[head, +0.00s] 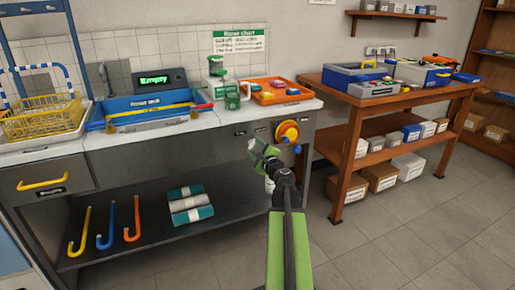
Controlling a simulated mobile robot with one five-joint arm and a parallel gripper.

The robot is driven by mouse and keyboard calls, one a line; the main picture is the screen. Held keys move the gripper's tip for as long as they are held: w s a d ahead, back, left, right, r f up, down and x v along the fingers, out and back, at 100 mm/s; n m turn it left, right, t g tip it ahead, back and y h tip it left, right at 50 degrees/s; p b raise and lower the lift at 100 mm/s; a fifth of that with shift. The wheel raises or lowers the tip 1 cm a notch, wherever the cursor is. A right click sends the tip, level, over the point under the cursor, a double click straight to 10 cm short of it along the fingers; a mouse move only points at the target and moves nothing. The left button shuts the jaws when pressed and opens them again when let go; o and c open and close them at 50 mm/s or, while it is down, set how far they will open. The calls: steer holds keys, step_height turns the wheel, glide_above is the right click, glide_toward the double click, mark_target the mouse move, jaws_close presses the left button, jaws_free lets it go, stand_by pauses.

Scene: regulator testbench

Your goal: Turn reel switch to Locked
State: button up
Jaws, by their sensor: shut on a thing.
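An orange and yellow reel (287,132) is mounted on the front of the grey bench, with a blue part (297,148) at its lower right. My gripper (258,150) is just left of and below the reel, at the bench front. It is shut on a small pale part (252,144), which looks like the reel switch. My gripper partly hides this part. Its setting and any Locked marking are too small to read.
The bench top (155,139) holds a yellow wire basket (42,122), a blue tray (125,116), a green and white device (217,80) and an orange tray (265,98). A wooden table (400,98) with boxes stands right. The floor (400,225) is clear at the front right.

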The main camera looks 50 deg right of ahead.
steer(key=shift+m, duration=1)
steer(key=o, duration=1.4)
steer(key=shift+c, duration=0.2)
